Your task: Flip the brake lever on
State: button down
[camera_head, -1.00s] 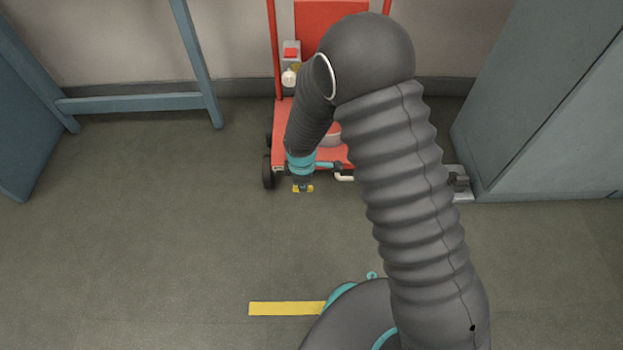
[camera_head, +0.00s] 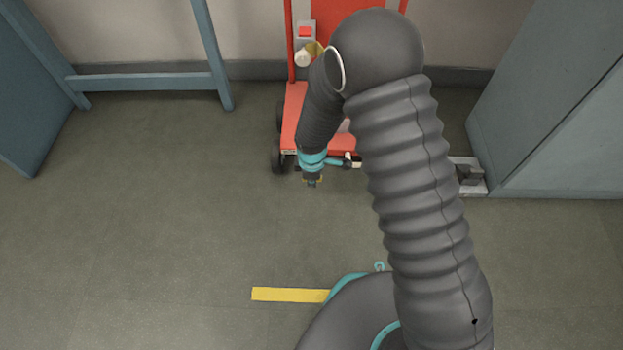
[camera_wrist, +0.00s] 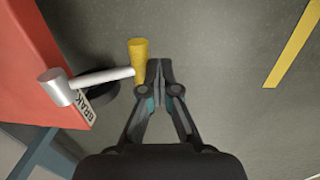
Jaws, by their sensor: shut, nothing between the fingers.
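The brake lever is a pale grey bar (camera_wrist: 100,78) with a yellow grip (camera_wrist: 138,62) at its end. It comes off a round grey hub at the edge of the red cart, beside a white label (camera_wrist: 85,108) reading "BRAK". My gripper (camera_wrist: 166,68) is shut and empty, its fingertips just right of the yellow grip in the wrist view. I cannot tell whether they touch it.
A grey cabinet (camera_head: 560,110) stands at right, with a grey metal fitting (camera_head: 470,177) at its foot. A blue-grey frame (camera_head: 145,82) is at left. A yellow floor strip (camera_head: 290,295) lies in front. The floor at left is clear.

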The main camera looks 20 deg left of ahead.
jog(key=shift+r, duration=0.1)
dwell(0.3)
jog(key=s+d+r+p, duration=0.3)
jog(key=s+r, duration=0.5)
jog(key=r, duration=0.3)
jog(key=shift+d, duration=0.15)
dwell(0.4)
